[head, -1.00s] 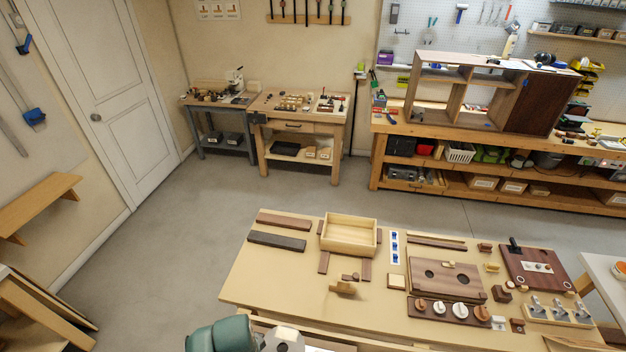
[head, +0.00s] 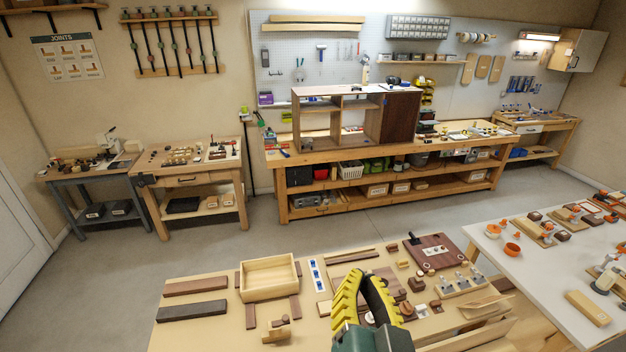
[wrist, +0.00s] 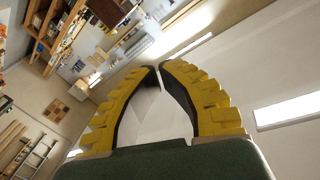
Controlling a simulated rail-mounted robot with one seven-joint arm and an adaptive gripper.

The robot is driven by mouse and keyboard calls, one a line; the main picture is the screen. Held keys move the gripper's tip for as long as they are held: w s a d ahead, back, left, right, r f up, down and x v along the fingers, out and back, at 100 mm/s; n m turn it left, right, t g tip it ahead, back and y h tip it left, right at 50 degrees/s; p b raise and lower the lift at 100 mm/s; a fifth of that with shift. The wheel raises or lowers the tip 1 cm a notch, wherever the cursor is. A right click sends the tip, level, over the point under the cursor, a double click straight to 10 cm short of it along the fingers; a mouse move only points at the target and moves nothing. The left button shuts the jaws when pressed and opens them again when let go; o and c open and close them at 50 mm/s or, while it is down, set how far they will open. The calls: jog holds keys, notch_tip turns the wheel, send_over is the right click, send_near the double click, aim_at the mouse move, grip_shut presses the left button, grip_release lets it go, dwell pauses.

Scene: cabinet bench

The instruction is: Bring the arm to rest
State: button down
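My gripper (head: 362,274) shows at the bottom centre of the head view, above the near workbench, with yellow ribbed fingers pointing up. In the wrist view my gripper (wrist: 158,67) has its two curved fingers arching together until the tips meet. Nothing is held between them; only a pale background shows through the arch. The wrist view looks across the room at a slant, away from the bench top. My arm hides part of the bench parts behind it.
The near workbench (head: 190,338) carries a wooden box (head: 268,278), dark strips (head: 192,310) and a dark board (head: 436,252). A white table (head: 555,290) with orange parts stands at the right. A long bench with an open cabinet (head: 338,118) stands behind, across clear floor (head: 130,275).

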jog(key=s+r+n+t, duration=0.4)
jog(key=s+r, duration=0.3)
jog(key=r, duration=0.5)
jog(key=shift+s+n+t, duration=0.4)
jog(key=shift+d, duration=0.1)
